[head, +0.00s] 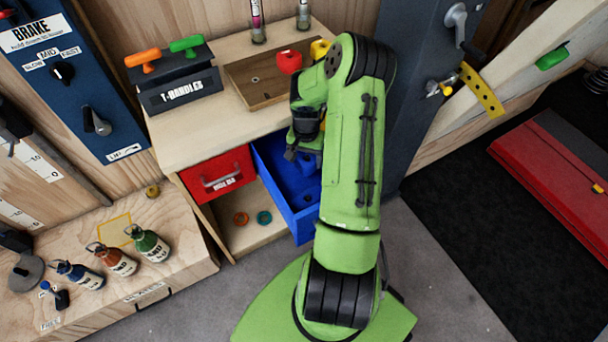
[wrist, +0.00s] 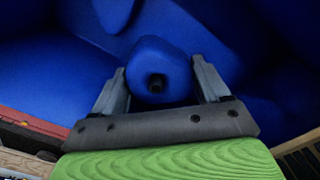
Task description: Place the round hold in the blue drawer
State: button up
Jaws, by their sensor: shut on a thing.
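The blue drawer (head: 272,176) is pulled open below the wooden bench top. My gripper points down at it, its fingers at the drawer's opening in the head view (head: 303,152). In the wrist view my gripper (wrist: 158,66) is shut on a rounded blue hold (wrist: 160,52) with a dark centre hole, one finger on each side. Blue drawer surfaces (wrist: 55,85) fill the background there. The hold is mostly hidden by my arm in the head view. I cannot tell whether it touches the drawer floor.
A shut red drawer (head: 218,172) is left of the blue one. Above, a wooden tray (head: 256,97) has a red hold (head: 289,62) and a yellow hold (head: 320,48) at it. Two rings lie on the shelf below. A dark post stands right of the bench.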

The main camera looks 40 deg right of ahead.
aim_at(306, 178)
notch_tip(306, 178, down, 7)
jog(key=b, duration=0.4)
jog(key=shift+r, duration=0.35)
jog(key=shift+f, duration=0.2)
jog(key=o, duration=1.3)
jog(key=shift+r, duration=0.1)
notch_tip(306, 178, up, 8)
jog(key=p, duration=0.2)
jog(key=shift+p, duration=0.35)
jog(key=shift+f, duration=0.2)
